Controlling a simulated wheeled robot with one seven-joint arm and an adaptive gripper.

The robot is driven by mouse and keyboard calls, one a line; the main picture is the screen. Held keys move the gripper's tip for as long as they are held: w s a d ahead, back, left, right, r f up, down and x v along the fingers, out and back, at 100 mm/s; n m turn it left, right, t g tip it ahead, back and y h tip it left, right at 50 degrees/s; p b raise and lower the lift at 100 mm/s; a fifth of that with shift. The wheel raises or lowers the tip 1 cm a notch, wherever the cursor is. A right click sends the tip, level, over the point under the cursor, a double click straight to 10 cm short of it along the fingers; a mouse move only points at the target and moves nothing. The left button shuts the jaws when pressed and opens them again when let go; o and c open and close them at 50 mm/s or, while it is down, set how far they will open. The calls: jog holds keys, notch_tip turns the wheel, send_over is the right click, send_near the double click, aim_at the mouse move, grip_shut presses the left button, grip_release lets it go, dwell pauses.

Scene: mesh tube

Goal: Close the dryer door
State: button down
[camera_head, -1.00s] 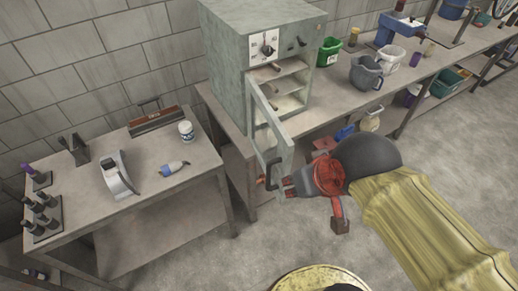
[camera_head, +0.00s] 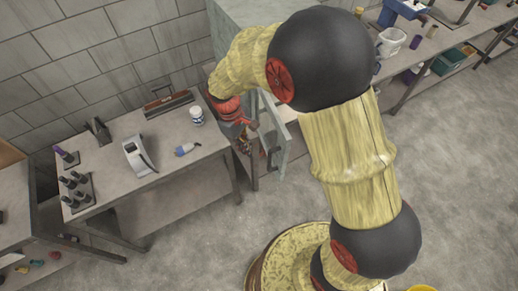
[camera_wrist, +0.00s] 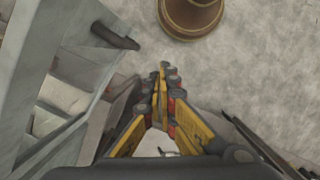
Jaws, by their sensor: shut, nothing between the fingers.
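The dryer (camera_head: 238,12) is a grey-green cabinet, mostly hidden behind my raised arm in the head view. Its door (camera_head: 290,127) stands open and sticks out towards the camera. A dark handle (camera_head: 273,154) is on the door's outer left side. My gripper (camera_head: 252,125) is shut and empty, to the left of the door near the handle; contact cannot be made out. In the wrist view the closed fingers (camera_wrist: 167,75) point away from the camera, and the dark handle (camera_wrist: 115,36) shows to their left, apart from them.
A side table (camera_head: 150,185) on the left holds a white bottle (camera_head: 197,116), a blue-and-white tool (camera_head: 186,149), a curved device (camera_head: 139,158) and dark bottles. A long bench runs back right with a white bucket (camera_head: 390,42). Open floor (camera_head: 450,170) lies right.

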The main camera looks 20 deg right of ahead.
jog(key=w+n, duration=0.3)
jog(key=w, duration=0.3)
jog(key=s+d+f, duration=0.2)
jog(key=f, duration=0.3)
jog(key=s+d+f+p, duration=0.1)
jog(key=d+f, duration=0.2)
jog(key=f, duration=0.2)
jog(key=shift+s+f+n+t, duration=0.2)
jog(key=shift+s+n+t, duration=0.1)
jog(key=shift+s+n, duration=0.1)
